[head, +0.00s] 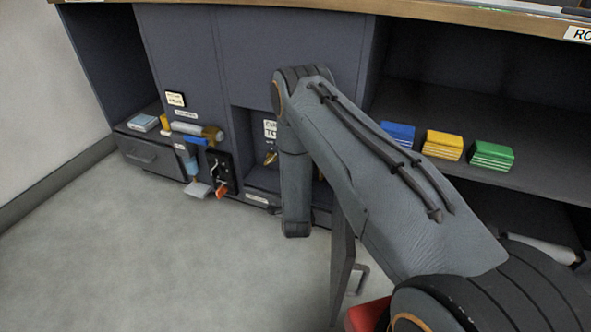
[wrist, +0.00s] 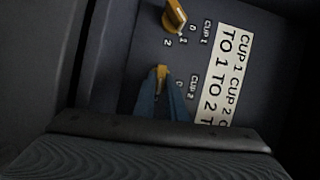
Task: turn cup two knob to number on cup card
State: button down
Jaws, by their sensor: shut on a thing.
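In the wrist view, the cup two knob (wrist: 161,71) is a yellow knob on a dark panel, beside the label CUP 2 (wrist: 194,87). My gripper (wrist: 162,77), with blue fingers, is shut on this knob. The fingers hide much of the knob and most of its dial marks, so its setting cannot be read. The white cup card (wrist: 226,70) reads CUP 1 TO 1 and CUP 2 TO 2, with its end cut off by my gripper's body. In the head view the card (head: 270,129) shows in a recess, and my arm hides the gripper.
The yellow cup one knob (wrist: 174,16) sits close by, with its dial numbers beside it. In the head view, blue (head: 398,135), yellow (head: 443,145) and green (head: 491,155) stacks lie on the right shelf.

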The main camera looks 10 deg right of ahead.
jog(key=shift+f+m, duration=0.1)
jog(key=shift+m, duration=0.4)
jog(key=shift+d, duration=0.1)
jog(key=c, duration=1.8)
grip_release()
jog(key=shift+s+t+p, duration=0.15)
jog(key=shift+t+p, duration=0.15)
jog(key=p+v, duration=0.2)
jog(key=v, duration=0.5)
jog(key=shift+s+p, duration=0.3)
